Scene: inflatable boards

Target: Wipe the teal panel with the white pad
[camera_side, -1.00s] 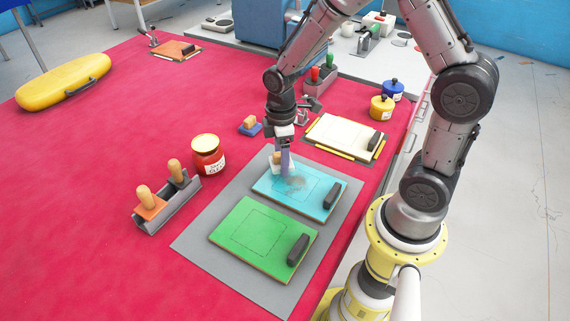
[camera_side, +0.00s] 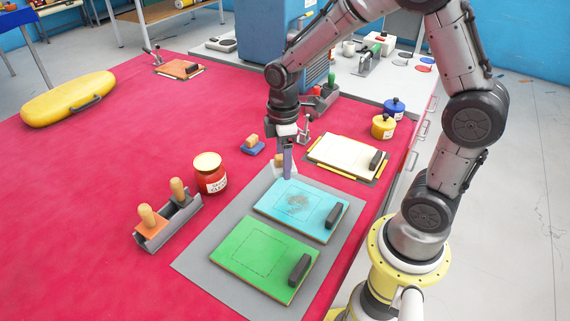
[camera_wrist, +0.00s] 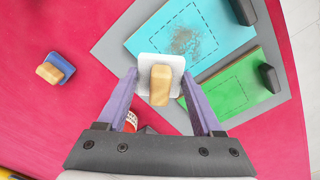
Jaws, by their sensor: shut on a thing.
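The teal panel (camera_side: 275,203) lies on a grey mat, with a grey smudge (camera_side: 297,202) inside a dashed outline. The smudge also shows in the wrist view (camera_wrist: 187,41). My gripper (camera_side: 287,174) is shut on the white pad (camera_side: 279,162), which has a wooden handle (camera_wrist: 160,84) between my purple fingers. The pad is by the panel's far left corner in the side view, beside the smudge, not over it. In the wrist view the pad (camera_wrist: 146,66) overlaps the panel's edge. I cannot tell if it touches the surface.
A green panel (camera_side: 240,245) lies in front of the teal one. Both carry dark blocks. A red jar (camera_side: 210,176), a holder with orange and other tools (camera_side: 165,228), a blue pad (camera_side: 252,148) and a cream panel (camera_side: 340,153) stand around.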

